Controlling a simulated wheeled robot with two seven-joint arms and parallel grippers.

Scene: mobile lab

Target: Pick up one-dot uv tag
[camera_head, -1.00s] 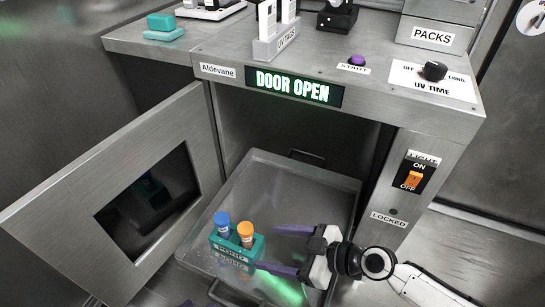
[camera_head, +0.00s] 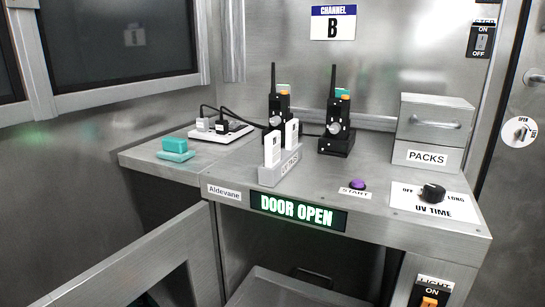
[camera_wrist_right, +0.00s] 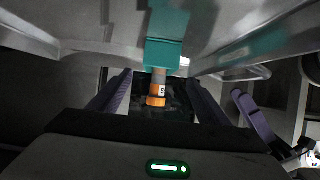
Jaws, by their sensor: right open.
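Two white upright tags, one at the left (camera_head: 272,149) and one at the right (camera_head: 292,133), stand in a grey holder (camera_head: 280,175) labelled UV TAGS on the counter. I cannot make out any dots on them. My right gripper (camera_wrist_right: 158,79) is open, with its purple fingers apart in the right wrist view. An orange-capped tube (camera_wrist_right: 157,96) in a teal rack (camera_wrist_right: 165,50) shows between and beyond the fingers; I see no grip on it. A purple finger at the right, apparently my left gripper (camera_wrist_right: 250,115), shows only partly. Neither gripper is in the head view.
Two black radios (camera_head: 278,108) (camera_head: 338,120) stand behind the holder. A teal block (camera_head: 174,146), a power strip (camera_head: 222,134), a purple START button (camera_head: 357,184), a UV TIME dial (camera_head: 432,191) and a PACKS drawer box (camera_head: 434,125) share the counter. The chamber door (camera_head: 150,262) hangs open below.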

